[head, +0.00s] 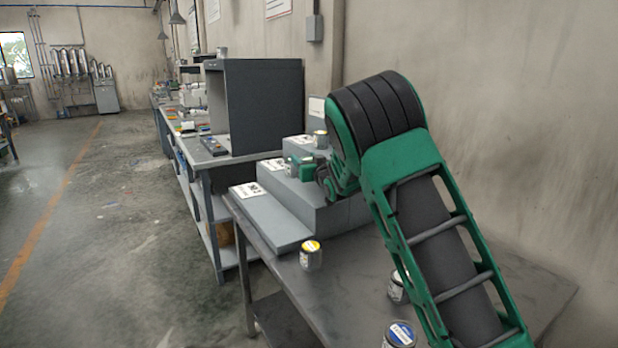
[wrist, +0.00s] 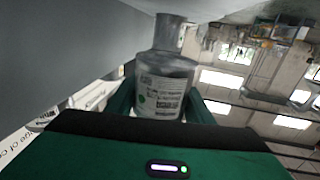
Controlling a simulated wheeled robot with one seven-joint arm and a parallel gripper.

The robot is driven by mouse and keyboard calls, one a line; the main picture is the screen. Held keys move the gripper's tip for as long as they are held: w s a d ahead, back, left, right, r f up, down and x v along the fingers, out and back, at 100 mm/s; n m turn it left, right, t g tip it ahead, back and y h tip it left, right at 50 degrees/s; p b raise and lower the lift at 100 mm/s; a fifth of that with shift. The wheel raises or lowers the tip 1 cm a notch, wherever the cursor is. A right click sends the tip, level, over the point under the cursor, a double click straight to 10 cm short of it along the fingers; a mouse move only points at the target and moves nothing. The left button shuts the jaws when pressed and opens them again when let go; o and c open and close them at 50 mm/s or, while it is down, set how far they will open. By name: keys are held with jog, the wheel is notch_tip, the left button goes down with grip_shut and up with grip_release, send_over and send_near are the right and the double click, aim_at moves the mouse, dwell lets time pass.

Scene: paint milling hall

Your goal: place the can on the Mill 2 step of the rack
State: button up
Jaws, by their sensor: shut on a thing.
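The grey stepped rack (head: 275,222) stands on the near table, with a white card on each of its steps; the card print is too small to read. My gripper (head: 300,167) is at the middle of the rack, pointing left, close to the middle step. In the wrist view my gripper (wrist: 160,108) is shut on a can (wrist: 158,85) with a white label and a green dot. In the head view the held can is mostly hidden by the fingers. Whether it touches a step cannot be told.
A yellow-lidded can (head: 311,257) stands on the dark table (head: 350,290) before the rack. A white-labelled can (head: 397,289) and a blue-lidded can (head: 399,336) stand nearer, beside my arm. A dark open box (head: 265,105) stands on the bench behind. The floor at left is clear.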

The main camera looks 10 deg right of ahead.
jog(key=shift+s+d+f, duration=0.55)
jog(key=shift+d+f, duration=0.05)
jog(key=shift+d, duration=0.2)
jog(key=shift+f, duration=1.9)
jog(key=o, duration=0.9)
jog(key=s, duration=0.4)
jog(key=s+d, duration=0.1)
jog(key=s, duration=0.2)
jog(key=s+d, duration=0.1)
jog(key=s, duration=0.3)
jog(key=shift+s, duration=0.45)
jog(key=shift+a, duration=0.1)
